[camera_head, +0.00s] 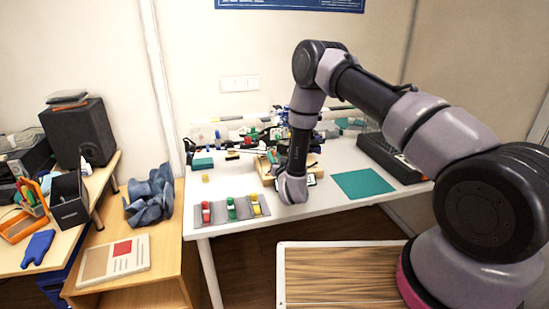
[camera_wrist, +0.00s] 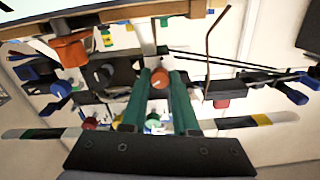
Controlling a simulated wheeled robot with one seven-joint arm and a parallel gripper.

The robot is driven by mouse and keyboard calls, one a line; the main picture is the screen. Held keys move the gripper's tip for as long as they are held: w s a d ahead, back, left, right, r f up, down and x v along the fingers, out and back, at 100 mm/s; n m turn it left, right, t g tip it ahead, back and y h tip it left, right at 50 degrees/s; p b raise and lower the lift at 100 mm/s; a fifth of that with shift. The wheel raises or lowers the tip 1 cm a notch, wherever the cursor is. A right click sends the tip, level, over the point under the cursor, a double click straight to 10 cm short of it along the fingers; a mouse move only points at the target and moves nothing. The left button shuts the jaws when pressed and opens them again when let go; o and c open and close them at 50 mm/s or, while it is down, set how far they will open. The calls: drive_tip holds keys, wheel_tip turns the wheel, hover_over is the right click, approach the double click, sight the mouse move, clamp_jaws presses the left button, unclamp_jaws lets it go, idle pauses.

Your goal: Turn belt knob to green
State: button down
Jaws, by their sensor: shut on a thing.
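In the wrist view my gripper (camera_wrist: 158,72) shows as two green fingers reaching away from a dark base. They are shut on a small round orange-red knob (camera_wrist: 160,79) with a pale mark on its face. Whether this is the belt knob, and any green mark for it, I cannot tell. In the head view my wrist hangs low over the front of the white table (camera_head: 335,160), at a wooden-edged board (camera_head: 312,168). My arm hides the fingers and the knob there.
A grey tray (camera_head: 217,213) with red, green and yellow pieces lies at the table's front left. A teal mat (camera_head: 362,184) lies right of my wrist. A dark rack (camera_head: 390,160) stands behind it. Cluttered parts and tools fill the back. In the wrist view a larger orange cylinder (camera_wrist: 70,49) is upper left.

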drive_tip(key=shift+n, duration=0.3)
drive_tip(key=n, duration=0.4)
drive_tip(key=shift+n, duration=2)
drive_tip(key=c, duration=0.7)
unclamp_jaws()
drive_tip(key=shift+s+d, duration=0.1)
drive_tip(key=shift+s, duration=0.05)
